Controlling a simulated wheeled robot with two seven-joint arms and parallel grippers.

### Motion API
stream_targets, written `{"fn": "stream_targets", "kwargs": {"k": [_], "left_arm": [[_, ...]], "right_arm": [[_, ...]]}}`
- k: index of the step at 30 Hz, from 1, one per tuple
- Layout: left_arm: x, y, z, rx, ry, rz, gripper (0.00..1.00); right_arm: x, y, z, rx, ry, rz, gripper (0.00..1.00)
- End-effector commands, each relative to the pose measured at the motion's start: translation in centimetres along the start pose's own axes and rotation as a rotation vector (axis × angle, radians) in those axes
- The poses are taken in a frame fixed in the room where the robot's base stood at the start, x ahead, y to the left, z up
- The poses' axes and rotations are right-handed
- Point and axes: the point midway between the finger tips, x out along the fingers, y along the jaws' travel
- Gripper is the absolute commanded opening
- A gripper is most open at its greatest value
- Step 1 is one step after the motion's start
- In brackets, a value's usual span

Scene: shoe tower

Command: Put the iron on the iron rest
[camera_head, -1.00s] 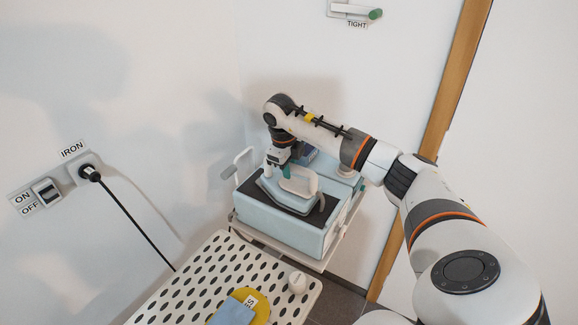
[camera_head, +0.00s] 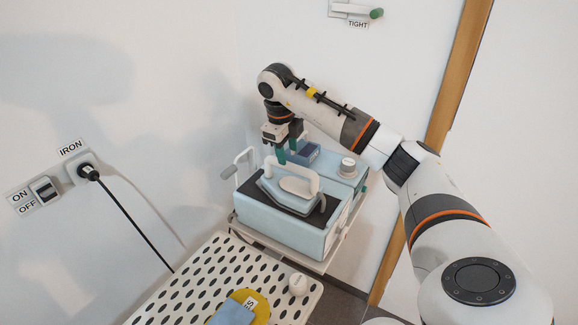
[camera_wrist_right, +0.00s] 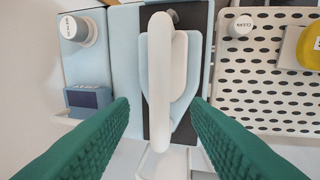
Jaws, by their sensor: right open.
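The iron (camera_head: 297,185), pale blue-grey with a white loop handle, lies on the dark pad of the iron rest (camera_head: 324,213), on top of a light blue station. My right gripper (camera_head: 288,156) is open above the iron's far end, pointing down. In the right wrist view, the iron's white handle (camera_wrist_right: 160,75) runs lengthwise in the gap between the green fingers (camera_wrist_right: 161,101), clear of both. The dark pad (camera_wrist_right: 128,60) shows on either side of the iron. My left gripper is not in view.
The station has a dial (camera_head: 348,167) at the back. A wall socket with a plugged cord (camera_head: 88,172) is left.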

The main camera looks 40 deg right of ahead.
Motion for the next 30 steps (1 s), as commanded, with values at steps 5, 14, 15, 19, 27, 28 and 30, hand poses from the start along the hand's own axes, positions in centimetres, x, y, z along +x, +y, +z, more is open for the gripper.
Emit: {"fn": "stream_targets", "kwargs": {"k": [5, 14, 15, 19, 27, 28, 30], "left_arm": [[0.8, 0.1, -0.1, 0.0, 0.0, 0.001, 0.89], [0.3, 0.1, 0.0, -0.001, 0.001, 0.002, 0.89], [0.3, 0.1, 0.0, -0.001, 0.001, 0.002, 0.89], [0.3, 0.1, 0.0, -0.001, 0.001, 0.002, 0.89], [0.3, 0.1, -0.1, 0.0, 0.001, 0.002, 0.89], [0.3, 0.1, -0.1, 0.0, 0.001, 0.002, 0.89], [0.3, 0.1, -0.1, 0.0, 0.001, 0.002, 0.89]], "right_arm": [[-3.5, 0.0, 0.0, 0.0, 0.004, 0.002, 0.43], [-5.4, 0.0, 0.0, 0.0, -0.001, 0.0, 0.43], [-5.4, 0.0, 0.0, 0.0, -0.001, 0.0, 0.43], [-5.4, 0.0, 0.0, 0.0, -0.001, 0.0, 0.43], [-5.3, 0.0, 0.0, 0.0, -0.001, 0.0, 0.43], [-5.3, 0.0, 0.0, 0.0, -0.001, 0.0, 0.43], [-5.3, 0.0, 0.0, 0.0, -0.001, 0.0, 0.43]]}}
